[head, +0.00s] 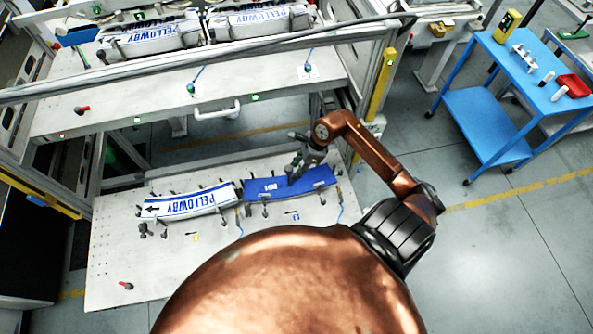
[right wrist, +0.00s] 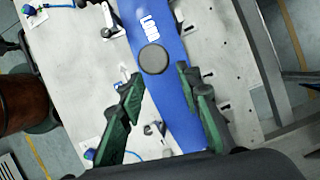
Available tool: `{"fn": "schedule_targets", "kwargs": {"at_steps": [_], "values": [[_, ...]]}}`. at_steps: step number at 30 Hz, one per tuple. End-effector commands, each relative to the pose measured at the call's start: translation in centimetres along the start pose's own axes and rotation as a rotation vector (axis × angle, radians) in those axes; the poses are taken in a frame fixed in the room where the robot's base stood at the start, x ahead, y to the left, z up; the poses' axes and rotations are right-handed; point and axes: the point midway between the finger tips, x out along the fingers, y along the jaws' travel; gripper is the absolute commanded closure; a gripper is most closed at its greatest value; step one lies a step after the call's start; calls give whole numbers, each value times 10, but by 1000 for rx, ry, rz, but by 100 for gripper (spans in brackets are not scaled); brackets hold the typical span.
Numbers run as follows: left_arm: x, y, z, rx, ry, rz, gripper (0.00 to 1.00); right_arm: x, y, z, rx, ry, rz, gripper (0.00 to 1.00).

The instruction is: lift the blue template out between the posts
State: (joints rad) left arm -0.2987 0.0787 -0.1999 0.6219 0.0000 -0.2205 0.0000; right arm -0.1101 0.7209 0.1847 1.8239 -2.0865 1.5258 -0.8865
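The blue template (head: 318,178) lies on the lower light-grey plate between small dark clamp posts (head: 264,199). It also shows in the right wrist view (right wrist: 176,95), with white lettering and a round dark knob (right wrist: 153,59) on top. My right gripper (head: 297,168) is over the template in the head view. In the right wrist view its green fingers (right wrist: 160,78) are spread apart, with the knob just beyond and between the tips. I see nothing held between them. My left gripper is not in view.
A white PELLOWBY label stack (head: 185,206) sits left of the template, among its own posts. The upper shelf (head: 150,95) carries more PELLOWBY stacks. A yellow-and-grey frame post (head: 381,85) stands near my right arm. A blue cart (head: 545,95) stands at the right.

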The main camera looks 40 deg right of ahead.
Motion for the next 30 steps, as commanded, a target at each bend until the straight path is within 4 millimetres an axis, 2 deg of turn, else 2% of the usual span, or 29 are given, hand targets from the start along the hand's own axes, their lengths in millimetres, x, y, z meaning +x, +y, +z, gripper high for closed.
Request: {"fn": "schedule_targets", "kwargs": {"at_steps": [5, 12, 18, 30], "values": [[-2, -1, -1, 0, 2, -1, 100, 13, 0, 0, 4, -3, 1, 68], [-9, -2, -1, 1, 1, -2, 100, 48, 1, 0, 6, -3, 2, 68], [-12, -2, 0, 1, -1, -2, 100, 71, 0, -1, 4, -3, -1, 68], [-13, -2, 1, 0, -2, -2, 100, 78, 0, -2, 3, 0, -1, 69]]}}
